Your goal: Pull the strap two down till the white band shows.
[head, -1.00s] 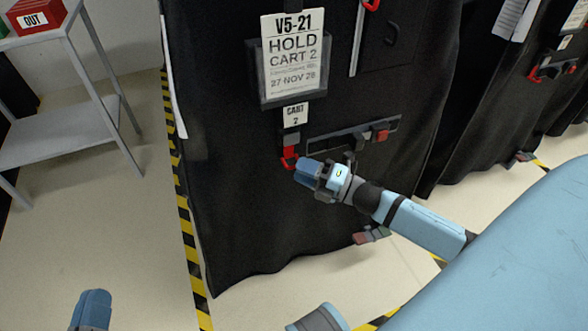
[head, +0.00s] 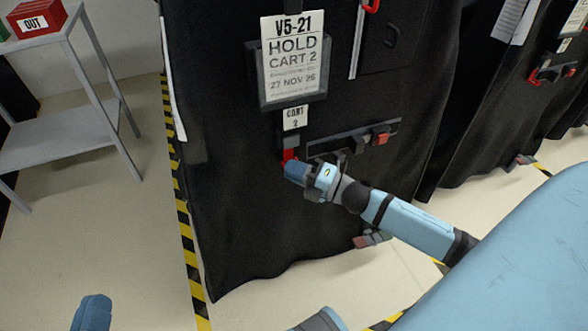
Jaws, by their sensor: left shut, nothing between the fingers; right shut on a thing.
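The strap of cart 2 (head: 290,143) hangs on the black cover below the white "CART 2" label (head: 295,118). Its visible length is dark grey, with a red part (head: 288,156) at the lower end. My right gripper (head: 294,171) is at this red end, its blue fingers shut on the strap's pull loop. The fingers hide most of the loop. My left gripper (head: 92,313) is shut and empty at the bottom left, far from the cart and partly cut off by the frame edge.
A "HOLD CART 2" card (head: 292,58) sits in a holder above the label. A horizontal bar with a red-and-grey latch (head: 379,135) is to the right of the strap. A grey shelf table (head: 60,140) stands left, and a striped floor line (head: 187,235) runs between.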

